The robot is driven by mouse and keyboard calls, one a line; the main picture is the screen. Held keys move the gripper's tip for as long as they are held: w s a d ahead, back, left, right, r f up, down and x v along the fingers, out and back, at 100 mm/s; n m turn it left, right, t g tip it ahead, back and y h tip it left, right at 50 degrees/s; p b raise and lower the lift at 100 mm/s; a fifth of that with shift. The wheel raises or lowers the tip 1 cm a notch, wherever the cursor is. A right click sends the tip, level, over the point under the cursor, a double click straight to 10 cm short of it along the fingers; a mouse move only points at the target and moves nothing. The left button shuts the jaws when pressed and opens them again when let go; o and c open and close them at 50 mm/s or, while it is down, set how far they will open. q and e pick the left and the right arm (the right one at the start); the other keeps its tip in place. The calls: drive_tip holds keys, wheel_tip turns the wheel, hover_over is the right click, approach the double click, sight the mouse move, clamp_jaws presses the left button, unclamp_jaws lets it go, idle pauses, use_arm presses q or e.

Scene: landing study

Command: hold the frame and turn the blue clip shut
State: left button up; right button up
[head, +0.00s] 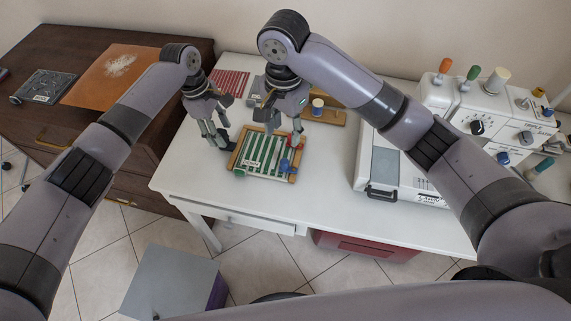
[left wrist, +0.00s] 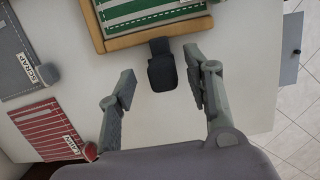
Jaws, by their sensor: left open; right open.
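A wooden frame (head: 238,158) with green-and-white striped cloth (head: 262,150) lies on the white table. The blue clip (head: 284,164) is at its right part; its turn angle is too small to tell. A dark clip (head: 230,141) sticks out at the frame's left edge. My left gripper (head: 218,139) is open at that edge. In the left wrist view the dark clip (left wrist: 161,68) lies just ahead, between the spread fingers (left wrist: 158,90), apart from both. My right gripper (head: 284,133) is open above the frame's back right, beside a red knob (head: 293,140); contact is unclear.
A white sewing machine (head: 400,165) with thread cones stands at right. A wooden stand (head: 328,116) with a spool is behind the frame. Red striped cloth (head: 231,82) lies at the back. A dark cabinet (head: 60,115) stands at left. The table front is clear.

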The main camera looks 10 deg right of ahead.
use_arm(q)
wheel_tip(320, 180, up, 11)
drive_tip(key=a, duration=0.2)
drive_tip(key=shift+w, duration=0.35)
